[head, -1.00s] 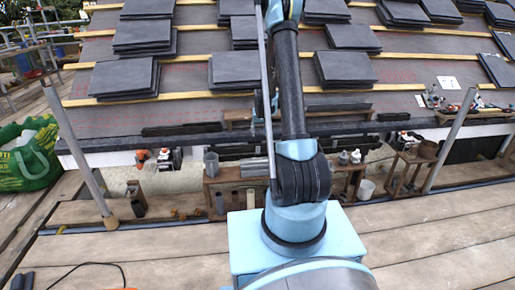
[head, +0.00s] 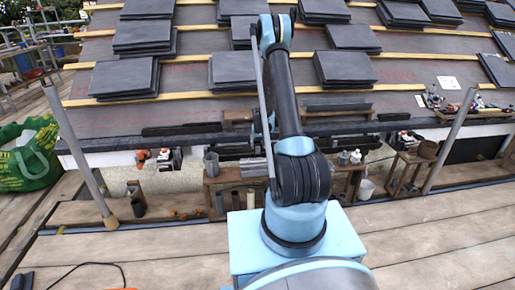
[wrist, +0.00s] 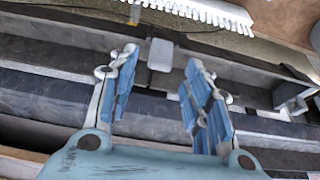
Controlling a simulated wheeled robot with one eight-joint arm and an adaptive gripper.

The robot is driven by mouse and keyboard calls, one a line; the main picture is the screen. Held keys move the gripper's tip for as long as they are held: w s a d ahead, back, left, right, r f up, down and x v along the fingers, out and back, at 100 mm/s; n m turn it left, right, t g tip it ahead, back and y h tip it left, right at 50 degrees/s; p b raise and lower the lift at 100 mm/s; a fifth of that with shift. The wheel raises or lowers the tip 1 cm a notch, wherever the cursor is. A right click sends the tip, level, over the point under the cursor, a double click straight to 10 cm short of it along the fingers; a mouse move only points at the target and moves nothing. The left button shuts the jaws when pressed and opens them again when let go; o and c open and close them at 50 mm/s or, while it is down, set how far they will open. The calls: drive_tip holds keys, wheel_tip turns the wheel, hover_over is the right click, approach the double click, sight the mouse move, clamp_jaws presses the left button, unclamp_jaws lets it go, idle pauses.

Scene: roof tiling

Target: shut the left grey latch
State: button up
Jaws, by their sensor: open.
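In the wrist view my gripper (wrist: 161,60) is open, with its two blue-padded fingers spread wide and nothing held between them. A small light grey block (wrist: 160,54), possibly the left grey latch, shows between the fingertips and a little beyond them, on a dark grey rail. Whether it is open or shut I cannot tell. A second grey piece (wrist: 292,90), like a bracket, sits at the right edge of the wrist view. In the head view my arm hides most of the gripper and the latch area.
A white toothed strip (wrist: 195,12) lies beyond the rail. In the head view a low wooden bench (head: 232,174) stands before the roof edge, with a wooden stand (head: 405,172) at right. Slate stacks (head: 123,78) lie on the roof. A green bag (head: 28,155) is at left.

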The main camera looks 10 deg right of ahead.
sight(258, 150)
drive_tip(key=shift+x, duration=1.15)
drive_tip(key=c, duration=1.1)
